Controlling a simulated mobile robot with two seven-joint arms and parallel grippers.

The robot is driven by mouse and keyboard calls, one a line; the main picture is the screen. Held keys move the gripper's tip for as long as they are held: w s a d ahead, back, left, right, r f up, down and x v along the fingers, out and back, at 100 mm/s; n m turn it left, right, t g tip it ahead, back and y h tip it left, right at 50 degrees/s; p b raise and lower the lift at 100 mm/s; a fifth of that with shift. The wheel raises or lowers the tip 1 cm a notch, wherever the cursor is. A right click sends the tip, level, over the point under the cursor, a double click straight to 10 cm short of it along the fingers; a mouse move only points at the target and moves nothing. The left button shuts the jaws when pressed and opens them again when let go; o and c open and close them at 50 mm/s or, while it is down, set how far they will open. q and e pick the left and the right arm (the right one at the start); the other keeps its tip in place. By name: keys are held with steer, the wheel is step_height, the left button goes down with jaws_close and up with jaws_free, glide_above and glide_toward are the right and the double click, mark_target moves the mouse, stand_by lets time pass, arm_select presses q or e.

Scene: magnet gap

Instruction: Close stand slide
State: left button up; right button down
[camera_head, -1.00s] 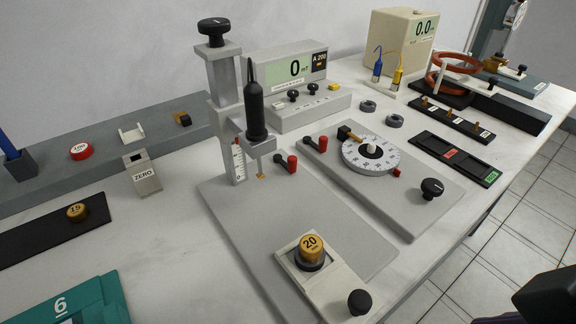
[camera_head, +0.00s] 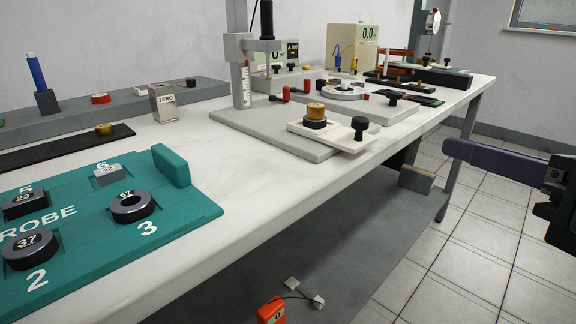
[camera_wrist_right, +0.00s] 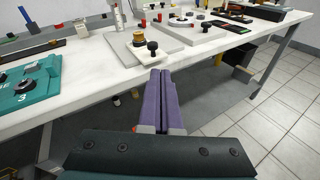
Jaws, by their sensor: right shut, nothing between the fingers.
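The stand (camera_head: 242,72) is a grey column on a flat grey base plate (camera_head: 235,121), with a black probe (camera_head: 266,22) held over the plate. A pale slide (camera_head: 336,136) lies on the front of the base. It carries a brass weight (camera_head: 316,112) on a black ring and has a black knob (camera_head: 359,124) at its outer end, which sticks out past the plate's edge. The slide also shows in the right wrist view (camera_wrist_right: 146,57). My right gripper (camera_head: 447,154) has purple fingers, is shut and empty, and is off the table's front edge, apart from the knob. My left gripper is not in view.
A teal tray (camera_head: 190,222) with several numbered dark rings is at the near left. A dial plate (camera_head: 385,112) stands right of the stand. A red-orange device (camera_head: 271,312) is below the table. The floor at right is clear.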

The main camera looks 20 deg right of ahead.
steer(key=a+n, duration=0.1)
steer(key=n, duration=0.1)
steer(key=b, duration=0.4)
glide_toward(364, 123)
steer(key=shift+t+y, duration=0.3)
steer(key=shift+y, duration=0.1)
steer(key=w, duration=0.2)
steer(key=w+f, duration=0.1)
steer(key=w, duration=0.1)
steer(key=w+d, duration=0.1)
steer(key=w, duration=0.1)
steer(key=shift+w+f, duration=0.25)
steer(key=shift+w, duration=0.05)
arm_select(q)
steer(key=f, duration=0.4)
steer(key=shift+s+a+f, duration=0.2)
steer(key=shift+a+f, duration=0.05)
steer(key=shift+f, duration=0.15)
arm_select(e)
steer(key=shift+w, duration=0.1)
